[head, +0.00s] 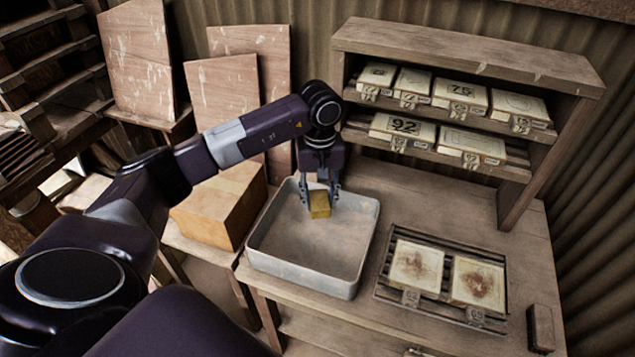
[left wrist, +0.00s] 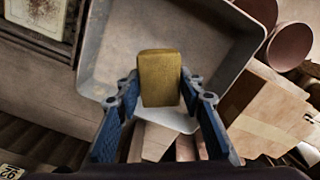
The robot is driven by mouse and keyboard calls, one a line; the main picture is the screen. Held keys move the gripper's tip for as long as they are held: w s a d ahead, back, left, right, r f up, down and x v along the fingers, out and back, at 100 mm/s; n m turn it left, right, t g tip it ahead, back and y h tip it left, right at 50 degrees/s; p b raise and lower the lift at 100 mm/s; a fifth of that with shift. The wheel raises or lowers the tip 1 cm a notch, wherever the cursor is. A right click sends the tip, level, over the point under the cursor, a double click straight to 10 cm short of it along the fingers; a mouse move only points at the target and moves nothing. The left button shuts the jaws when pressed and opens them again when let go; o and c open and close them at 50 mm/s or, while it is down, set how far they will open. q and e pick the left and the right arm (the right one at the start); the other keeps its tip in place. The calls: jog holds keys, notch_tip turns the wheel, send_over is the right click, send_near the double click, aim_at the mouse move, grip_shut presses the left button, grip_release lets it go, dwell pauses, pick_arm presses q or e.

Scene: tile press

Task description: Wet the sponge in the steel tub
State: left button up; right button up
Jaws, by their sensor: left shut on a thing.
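The yellow sponge (head: 319,204) is between the fingers of my left gripper (head: 320,192), which is shut on it. It hangs over the back part of the steel tub (head: 262,262), which is a grey square tub on the bench. In the left wrist view the sponge (left wrist: 160,77) stands between the two blue fingers, with the tub (left wrist: 100,50) beneath it. I cannot tell whether the sponge touches the tub's bottom or any water. My right gripper is not in view.
Two stained tiles (head: 416,267) lie on a slatted rack (head: 382,290) right of the tub. A wooden shelf (head: 465,50) with several numbered tiles stands behind. A cardboard-coloured box (head: 218,215) is left of the tub. A dark block (head: 541,328) lies at the right.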

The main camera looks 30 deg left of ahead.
aim_at(317, 206)
pick_arm(q)
jog(key=shift+a+f, duration=0.1)
jog(key=shift+a, duration=0.35)
jog(key=shift+a+f, duration=0.1)
jog(key=shift+w+f+b, duration=0.1)
jog(key=shift+f+b, duration=0.2)
jog(key=shift+f, duration=0.1)
notch_tip(317, 206, down, 2)
jog(key=shift+f+b, duration=0.1)
jog(key=shift+b, duration=0.45)
jog(key=shift+f+b, duration=3.45)
jog(key=shift+f, duration=0.7)
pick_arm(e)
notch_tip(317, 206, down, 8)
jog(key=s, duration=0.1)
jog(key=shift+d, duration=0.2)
